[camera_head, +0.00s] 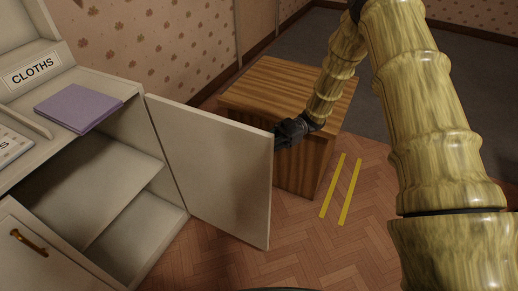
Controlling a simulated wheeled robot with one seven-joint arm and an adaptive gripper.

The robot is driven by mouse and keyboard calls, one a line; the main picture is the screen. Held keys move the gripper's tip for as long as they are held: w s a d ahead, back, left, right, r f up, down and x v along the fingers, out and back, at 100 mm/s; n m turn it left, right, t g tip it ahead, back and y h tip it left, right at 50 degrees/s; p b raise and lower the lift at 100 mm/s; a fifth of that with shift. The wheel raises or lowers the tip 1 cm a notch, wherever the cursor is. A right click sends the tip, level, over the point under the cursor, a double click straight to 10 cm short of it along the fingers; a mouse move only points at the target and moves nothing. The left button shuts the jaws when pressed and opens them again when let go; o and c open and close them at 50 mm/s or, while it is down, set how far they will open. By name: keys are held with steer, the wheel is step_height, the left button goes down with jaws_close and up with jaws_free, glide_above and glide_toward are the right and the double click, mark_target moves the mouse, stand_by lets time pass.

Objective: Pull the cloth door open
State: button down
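The cloth door (218,171) is a plain white panel hinged on the white cabinet (171,223). It stands swung well out, and the cabinet's shelved inside shows to its left. A "CLOTHS" label (33,71) is on the cabinet above, beside a folded purple cloth (85,106). My gripper (283,134), dark and small, is at the door's free right edge, near its upper part. Its fingers are partly hidden behind the door, so I cannot tell whether it touches or grips the door. No handle shows on this face.
A wooden block-shaped table (258,86) stands right behind my gripper and the door. Two yellow strips (341,190) lie on the herringbone floor (310,250), which is clear in front. A closed drawer or door with a brass handle (29,242) is at the lower left.

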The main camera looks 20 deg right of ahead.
steer(key=shift+w+a+r, duration=0.25)
steer(key=shift+r, duration=0.35)
steer(key=c, duration=1.8)
jaws_free()
steer(key=shift+o, duration=0.9)
steer(key=shift+a, duration=0.2)
steer(key=shift+d, duration=0.3)
steer(key=f+v, duration=0.1)
steer(key=v, duration=1.1)
steer(key=shift+s+f, duration=0.1)
